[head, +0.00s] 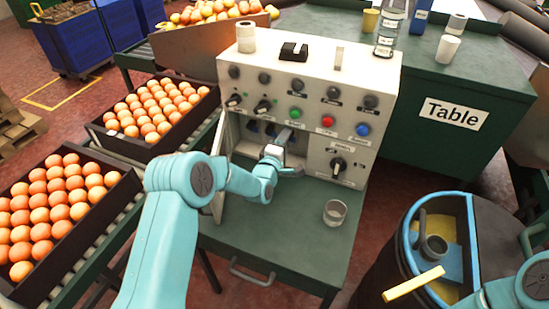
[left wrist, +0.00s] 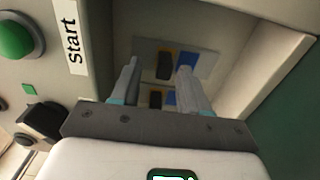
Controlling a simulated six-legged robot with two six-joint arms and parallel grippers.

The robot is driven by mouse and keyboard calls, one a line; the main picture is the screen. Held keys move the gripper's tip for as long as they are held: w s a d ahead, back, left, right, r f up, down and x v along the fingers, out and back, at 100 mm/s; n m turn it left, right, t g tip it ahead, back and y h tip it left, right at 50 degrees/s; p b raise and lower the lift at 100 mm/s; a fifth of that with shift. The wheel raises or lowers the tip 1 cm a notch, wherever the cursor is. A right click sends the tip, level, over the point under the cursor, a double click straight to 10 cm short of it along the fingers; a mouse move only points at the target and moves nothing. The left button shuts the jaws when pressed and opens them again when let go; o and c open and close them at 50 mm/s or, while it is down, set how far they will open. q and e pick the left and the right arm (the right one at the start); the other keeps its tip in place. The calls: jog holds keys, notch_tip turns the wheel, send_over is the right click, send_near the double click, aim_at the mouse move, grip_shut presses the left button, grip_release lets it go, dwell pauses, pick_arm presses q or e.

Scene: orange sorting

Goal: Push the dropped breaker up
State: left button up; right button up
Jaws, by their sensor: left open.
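The grey control box (head: 310,75) has an open recess in its front with a row of dark breakers (head: 252,126). I cannot tell for sure which one is dropped. My left gripper (left wrist: 158,82) is open and empty, its two fingers pointing into the recess with the switches seen between and behind them. In the head view the left gripper (head: 286,138) is at the recess, partly hiding the breakers. My right gripper does not show.
Buttons and knobs cover the box front, with a green button (left wrist: 14,36) beside the recess. Crates of oranges (head: 155,110) stand left, a round bin (head: 400,260) right, and a green table (head: 455,80) behind.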

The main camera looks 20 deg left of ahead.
pick_arm(q)
jog(key=s, duration=1.4)
jog(key=shift+s+a, duration=0.25)
jog(key=shift+s, duration=0.05)
